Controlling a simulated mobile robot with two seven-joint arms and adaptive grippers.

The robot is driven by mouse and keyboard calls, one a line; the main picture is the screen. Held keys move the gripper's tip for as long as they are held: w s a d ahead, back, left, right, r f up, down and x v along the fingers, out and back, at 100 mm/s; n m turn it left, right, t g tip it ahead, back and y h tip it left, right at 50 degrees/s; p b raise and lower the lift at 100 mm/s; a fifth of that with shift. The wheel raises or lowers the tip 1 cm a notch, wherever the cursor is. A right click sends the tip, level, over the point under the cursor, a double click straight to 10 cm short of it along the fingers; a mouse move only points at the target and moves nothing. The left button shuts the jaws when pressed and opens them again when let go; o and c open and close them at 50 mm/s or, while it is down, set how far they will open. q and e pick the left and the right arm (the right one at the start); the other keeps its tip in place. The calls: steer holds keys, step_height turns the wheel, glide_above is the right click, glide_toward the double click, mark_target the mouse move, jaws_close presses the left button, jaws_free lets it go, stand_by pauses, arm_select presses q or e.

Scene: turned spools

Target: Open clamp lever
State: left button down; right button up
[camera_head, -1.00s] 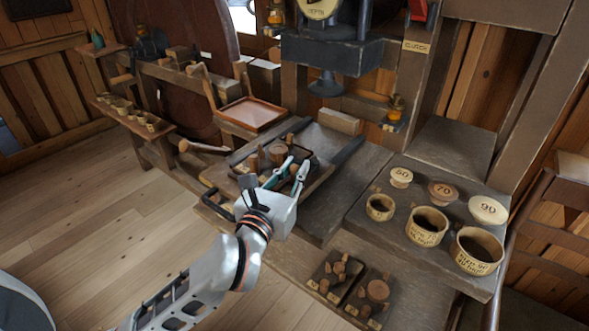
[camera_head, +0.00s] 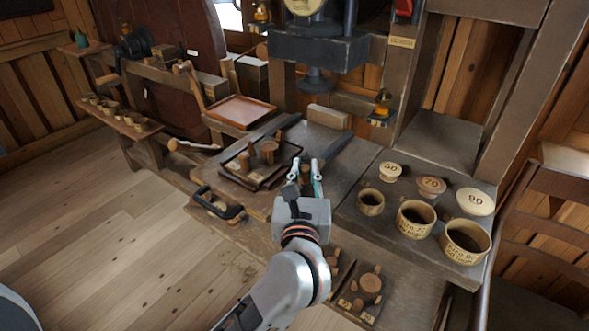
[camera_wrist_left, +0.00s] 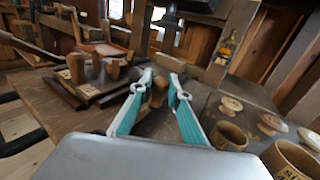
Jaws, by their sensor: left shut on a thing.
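My left gripper (camera_head: 305,177), with teal and grey fingers, is over the bench right of the dark tray. It is shut on a small turned wooden peg (camera_wrist_left: 157,92), which stands upright between the fingers in the left wrist view; its lower end is partly hidden. I cannot tell for certain which part is the clamp lever. A pale rod with a wooden knob (camera_head: 174,145) sticks out at the bench's left side, and an upright wooden-knobbed lever (camera_head: 184,68) stands behind it. Both are apart from my gripper. My right gripper is not in view.
The dark tray (camera_head: 230,172) holds several wooden pegs. A black handle (camera_head: 218,206) juts from the bench front. Labelled cups, including the 90 cup (camera_head: 465,243), and lids stand at right. A press head (camera_head: 316,48) hangs behind. A reddish tray (camera_head: 240,112) sits at the back.

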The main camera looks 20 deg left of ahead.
arm_select(q)
steer(key=shift+w+d, duration=0.25)
steer(key=shift+d, duration=0.4)
steer(key=shift+w+d, duration=0.2)
steer(key=shift+d, duration=0.4)
steer(key=shift+w+d, duration=0.4)
steer(key=shift+d, duration=0.2)
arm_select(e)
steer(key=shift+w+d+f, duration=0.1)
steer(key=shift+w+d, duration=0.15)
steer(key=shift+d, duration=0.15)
arm_select(q)
steer(key=shift+w+f, duration=0.1)
steer(key=c, duration=1.9)
jaws_free()
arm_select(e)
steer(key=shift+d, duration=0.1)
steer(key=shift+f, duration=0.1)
